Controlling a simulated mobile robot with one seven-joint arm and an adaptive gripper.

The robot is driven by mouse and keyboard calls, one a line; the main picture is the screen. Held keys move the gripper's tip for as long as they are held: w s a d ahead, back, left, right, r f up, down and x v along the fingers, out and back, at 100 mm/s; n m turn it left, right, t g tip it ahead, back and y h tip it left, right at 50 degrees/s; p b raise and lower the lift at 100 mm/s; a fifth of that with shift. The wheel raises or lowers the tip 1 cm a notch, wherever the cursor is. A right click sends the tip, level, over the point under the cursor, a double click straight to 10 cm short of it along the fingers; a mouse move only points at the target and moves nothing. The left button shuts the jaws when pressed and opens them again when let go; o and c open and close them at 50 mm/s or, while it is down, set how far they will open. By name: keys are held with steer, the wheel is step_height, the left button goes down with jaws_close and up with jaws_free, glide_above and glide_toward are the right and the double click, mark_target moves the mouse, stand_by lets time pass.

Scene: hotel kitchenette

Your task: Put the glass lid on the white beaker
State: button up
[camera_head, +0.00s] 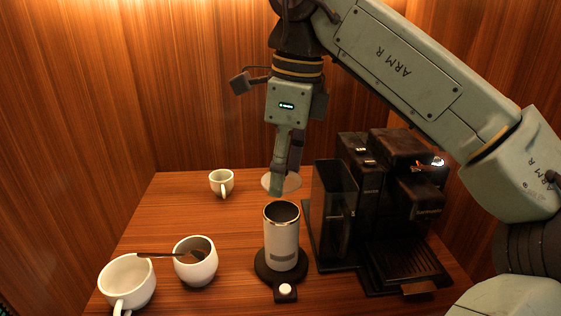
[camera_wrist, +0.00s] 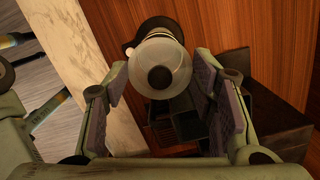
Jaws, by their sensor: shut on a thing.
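The glass lid (camera_head: 292,185) is a clear disc held between the fingertips of my gripper (camera_head: 284,182). The wrist view shows its round face (camera_wrist: 175,62) and dark knob (camera_wrist: 160,78), with one finger at each side of the rim. The white beaker (camera_head: 282,243) stands upright below, a tall cylinder with a dark open mouth. In the head view the lid is a little above the beaker's mouth, apart from it. In the wrist view the beaker (camera_wrist: 160,27) is partly hidden behind the lid. The front finger hides part of the lid in the head view.
The beaker stands on a round black base (camera_head: 262,272) with a white button. A black coffee machine (camera_head: 378,190) is close on the right. A small cup (camera_head: 221,184) is behind left; a white bowl (camera_head: 205,271) with a spoon and a mug (camera_head: 128,274) are front left.

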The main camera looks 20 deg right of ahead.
steer(key=shift+f+b, duration=0.8)
steer(key=shift+f, duration=1.55)
steer(key=shift+f, duration=0.45)
stand_by(0.9)
steer(key=o, duration=1.1)
steer(key=o, duration=0.5)
steer(key=shift+c, duration=0.2)
steer(key=shift+r, duration=0.1)
steer(key=shift+r+p, duration=0.9)
steer(key=shift+r, duration=2.55)
